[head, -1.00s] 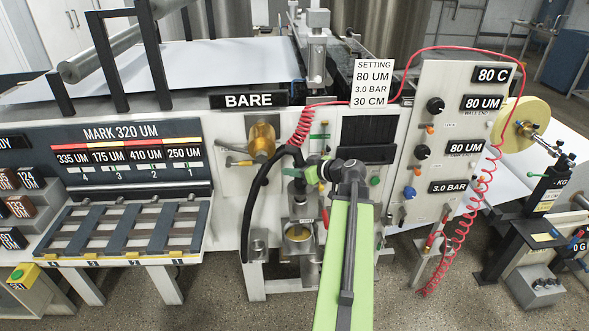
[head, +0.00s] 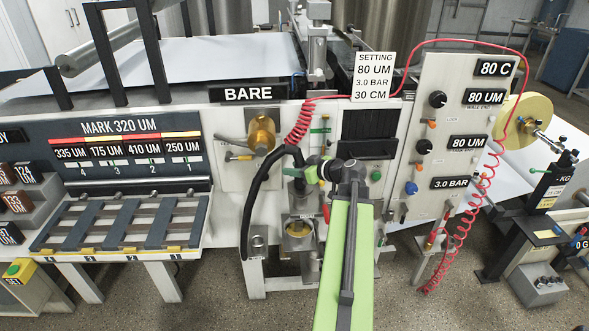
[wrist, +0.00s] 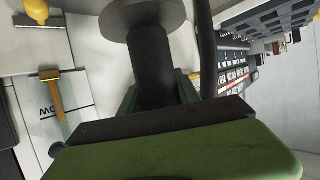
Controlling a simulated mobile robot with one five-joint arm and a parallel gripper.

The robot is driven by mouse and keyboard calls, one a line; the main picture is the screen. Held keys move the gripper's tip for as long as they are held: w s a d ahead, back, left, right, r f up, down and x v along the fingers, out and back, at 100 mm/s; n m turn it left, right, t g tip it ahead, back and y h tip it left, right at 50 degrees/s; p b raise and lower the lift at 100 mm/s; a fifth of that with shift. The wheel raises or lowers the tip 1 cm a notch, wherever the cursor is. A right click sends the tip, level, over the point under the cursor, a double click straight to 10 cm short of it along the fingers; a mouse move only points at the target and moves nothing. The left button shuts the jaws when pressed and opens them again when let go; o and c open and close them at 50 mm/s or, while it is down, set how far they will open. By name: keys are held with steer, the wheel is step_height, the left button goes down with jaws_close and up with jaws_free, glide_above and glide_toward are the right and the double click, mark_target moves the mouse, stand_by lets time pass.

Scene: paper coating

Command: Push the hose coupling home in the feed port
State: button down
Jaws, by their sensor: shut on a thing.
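The black hose (head: 258,195) rises from the lower left and bends over beside the machine's front panel. My gripper (head: 313,170), with green fingers, reaches the hose's upper end at the panel. In the wrist view, its green finger (wrist: 175,152) is shut on a dark cylinder that I take for the hose coupling (wrist: 152,65). A grey round flange (wrist: 143,14) sits at the cylinder's far end.
A brass fitting (head: 262,134) and a coiled red air line (head: 300,124) are close above left. A slatted rack (head: 118,222) juts out at left, and the knob panel (head: 437,140) stands at right.

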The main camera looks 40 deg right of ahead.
steer(key=shift+f+b, duration=1.05)
steer(key=shift+f, duration=0.1)
steer(key=c, duration=0.8)
jaws_free()
steer(key=shift+r, duration=0.1)
